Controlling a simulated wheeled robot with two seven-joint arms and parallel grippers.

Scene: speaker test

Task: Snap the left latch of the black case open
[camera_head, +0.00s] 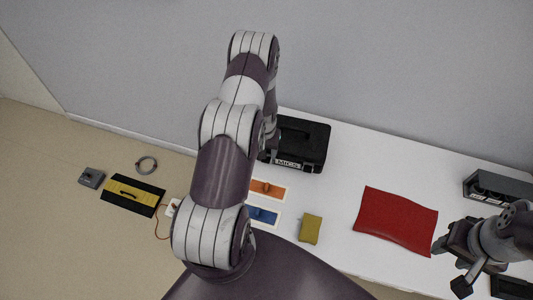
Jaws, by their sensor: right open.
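The black case (305,143) stands shut on the white table, with a handle on its lid and a pale label reading MICS on its front. My left arm rises through the middle of the view and covers the case's left end. The left latch is hidden there. The end of my left arm comes down beside the case's left side, but its fingers cannot be made out, nor whether they touch the case. My right gripper (450,266) is open and empty at the right, near the table's front edge, far from the case.
A red cloth-like piece (397,220) and a small olive pouch (311,229) lie on the white table (345,185). Orange (267,188) and blue (262,215) panels lie before the case. A dark grey box (497,186) stands far right.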

